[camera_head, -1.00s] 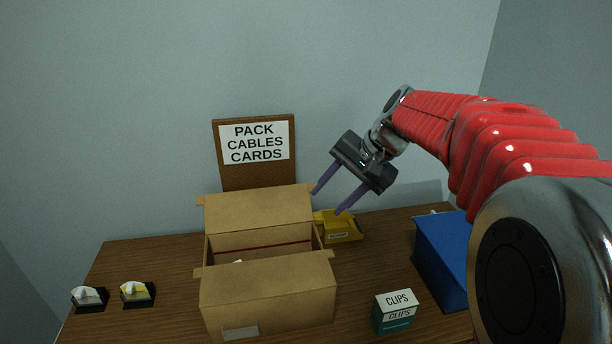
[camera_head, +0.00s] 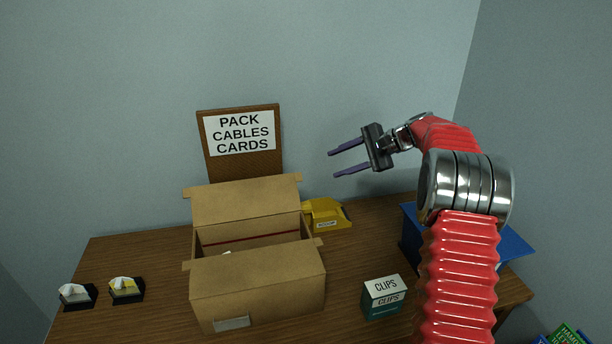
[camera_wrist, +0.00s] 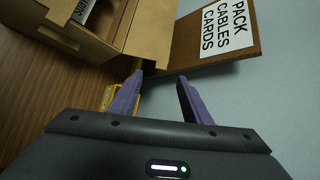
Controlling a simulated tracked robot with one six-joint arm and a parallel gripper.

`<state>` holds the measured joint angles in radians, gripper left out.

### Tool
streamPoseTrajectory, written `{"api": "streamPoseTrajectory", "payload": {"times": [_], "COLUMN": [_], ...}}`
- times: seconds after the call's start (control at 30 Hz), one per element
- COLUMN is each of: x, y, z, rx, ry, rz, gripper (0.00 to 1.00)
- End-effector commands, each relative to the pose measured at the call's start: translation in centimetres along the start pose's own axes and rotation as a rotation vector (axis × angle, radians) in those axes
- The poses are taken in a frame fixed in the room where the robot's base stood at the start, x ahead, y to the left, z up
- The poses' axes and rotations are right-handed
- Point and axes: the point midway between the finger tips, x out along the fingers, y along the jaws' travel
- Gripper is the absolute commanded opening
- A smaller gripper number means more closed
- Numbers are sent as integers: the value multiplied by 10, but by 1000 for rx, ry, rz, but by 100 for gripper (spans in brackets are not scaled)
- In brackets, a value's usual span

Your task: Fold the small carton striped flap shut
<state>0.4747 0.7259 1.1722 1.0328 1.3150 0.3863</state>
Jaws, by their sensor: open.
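The cardboard carton (camera_head: 258,288) stands open on the desk, left of centre. Its back flap (camera_head: 245,201) stands up and its front flap (camera_head: 255,263) hangs over the front. Small side tabs stick out at the corners. A red line runs along the inside back wall; I cannot make out a striped flap. Part of the carton shows at the upper left of the wrist view (camera_wrist: 90,45). My gripper (camera_head: 334,164) is open and empty, in the air right of and above the carton; its purple fingers also show in the wrist view (camera_wrist: 160,78).
A sign board (camera_head: 241,143) stands behind the carton. A yellow object (camera_head: 326,216) lies right of it. A CLIPS box (camera_head: 383,298) stands front right, and a blue box (camera_head: 512,247) is partly behind my arm. Two small holders (camera_head: 126,290) sit at left.

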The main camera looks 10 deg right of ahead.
Motion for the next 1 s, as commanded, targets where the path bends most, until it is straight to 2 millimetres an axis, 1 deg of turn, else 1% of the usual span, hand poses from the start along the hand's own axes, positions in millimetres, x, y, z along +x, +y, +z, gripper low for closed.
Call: {"api": "streamPoseTrajectory", "payload": {"times": [0.03, 0.07, 0.2, 0.5, 0.63, 0.77, 0.87, 1.0], "x": [0, 1, 1, 1, 4, 14, 27, 48], "y": [1, 1, 0, 0, 0, 0, -1, -1], "z": [-9, -13, -20, -20, -20, -20, -19, -19], "rx": [14, 22, 37, 38, 38, 38, 38, 38], "ry": [-6, -10, -20, -20, -20, -20, -22, -22], "rz": [-12, -19, -35, -36, -36, -36, -35, -34], "gripper": [44, 44, 44, 44, 44, 44, 44, 44]}}
